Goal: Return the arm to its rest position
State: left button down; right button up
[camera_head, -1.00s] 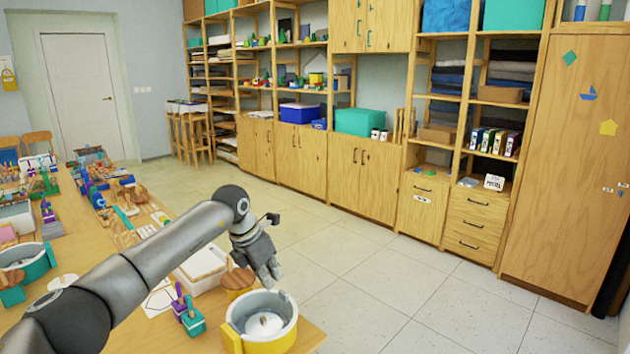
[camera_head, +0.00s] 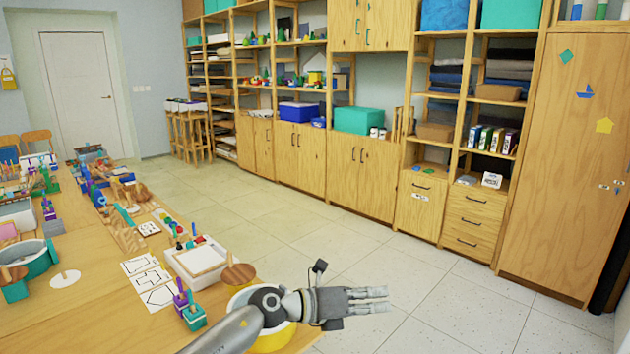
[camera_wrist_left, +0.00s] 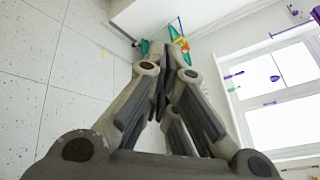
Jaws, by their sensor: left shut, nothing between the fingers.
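My left arm comes in from the bottom of the head view. Its gripper (camera_head: 372,299) points right, out past the table's corner and above the tiled floor. The fingers lie together, shut and empty. In the left wrist view the gripper (camera_wrist_left: 168,75) also shows shut, with floor tiles to the left and a bright window to the right. The arm and wrist partly cover the yellow and white pot (camera_head: 275,340) on the table corner. My right gripper is not in view.
The wooden table (camera_head: 100,315) fills the lower left. It carries a white tray (camera_head: 200,262), a wooden disc (camera_head: 238,273), pen holders (camera_head: 194,317) and a teal pot (camera_head: 40,266). Cabinets (camera_head: 360,175) line the back wall. The floor (camera_head: 400,275) between is clear.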

pick_arm(q)
jog(key=s+a+r+n+t+y, duration=0.1)
jog(key=a+r+n+t, duration=0.1)
jog(key=a+n+t, duration=0.5)
jog(key=a+r+n+t+y, duration=0.15)
jog(key=n+t, duration=0.35)
jog(key=n, duration=0.5)
jog(key=s+a+f+n+g+y, duration=0.1)
jog(key=s+a+f+n+y, duration=0.2)
jog(key=a+f+n+y, duration=0.4)
jog(key=s+a+f+n+y, duration=0.3)
jog(key=a+f+n+y, duration=0.25)
jog(key=a+n, duration=0.3)
jog(key=s+a+f+n+g, duration=0.25)
jog(key=s+f+g, duration=0.2)
jog(key=s, duration=0.55)
jog(key=s+a+f+n+g, duration=0.2)
jog(key=s+a+f+g, duration=0.25)
jog(key=s, duration=0.55)
jog(key=s+a+f+n+g, duration=0.25)
jog(key=s+f, duration=0.25)
jog(key=s, duration=0.5)
notch_tip(320, 180, down, 24)
jog(key=g, duration=0.2)
jog(key=s+a+f+g, duration=0.1)
jog(key=s+a+f, duration=0.1)
jog(key=s+f, duration=1.5)
jog(key=shift+s+a+f, duration=0.25)
jog(key=shift+s+f, duration=0.15)
jog(key=shift+f, duration=0.15)
